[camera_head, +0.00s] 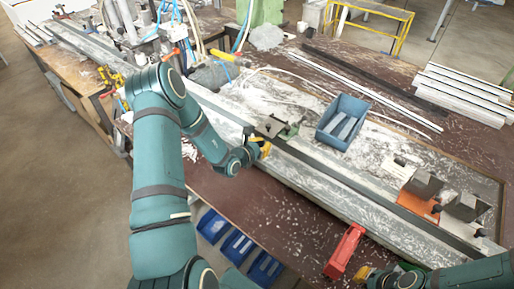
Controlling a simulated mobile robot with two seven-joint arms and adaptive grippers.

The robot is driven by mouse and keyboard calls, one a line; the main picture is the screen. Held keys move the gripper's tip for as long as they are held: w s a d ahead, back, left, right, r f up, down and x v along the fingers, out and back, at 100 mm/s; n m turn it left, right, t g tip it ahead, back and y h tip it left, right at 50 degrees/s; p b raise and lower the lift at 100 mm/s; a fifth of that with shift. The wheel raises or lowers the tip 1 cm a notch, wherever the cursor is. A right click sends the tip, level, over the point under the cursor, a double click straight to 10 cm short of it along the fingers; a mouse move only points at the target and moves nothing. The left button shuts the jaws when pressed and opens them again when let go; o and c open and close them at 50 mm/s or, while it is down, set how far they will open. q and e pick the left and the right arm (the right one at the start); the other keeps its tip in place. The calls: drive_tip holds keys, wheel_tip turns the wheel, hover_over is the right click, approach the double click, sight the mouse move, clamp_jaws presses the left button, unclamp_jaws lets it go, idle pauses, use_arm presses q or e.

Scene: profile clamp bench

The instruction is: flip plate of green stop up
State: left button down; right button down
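The green stop (290,131) sits on the long metal rail near the middle of the bench, with a dark flat plate (269,127) beside it on the left. I cannot tell the plate's exact tilt at this size. My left gripper (264,147) is at the rail's front edge, just in front of the plate, with its yellow fingers close to it. Whether the fingers touch it or are closed is unclear. My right gripper (362,272) is low at the right, beside the red tool, away from the stop. Its finger state is too small to tell.
A blue bin (342,121) stands behind the rail, right of the stop. An orange stop (418,205) with dark blocks sits further right. A red tool (345,251) lies on the front bench edge. White profiles (465,93) lie at the back right. Blue bins (238,246) are below the bench.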

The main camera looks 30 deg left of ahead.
use_arm(q)
drive_tip(key=shift+x, duration=1.9)
drive_tip(key=shift+a+r, duration=0.1)
use_arm(e)
drive_tip(key=shift+d, duration=0.15)
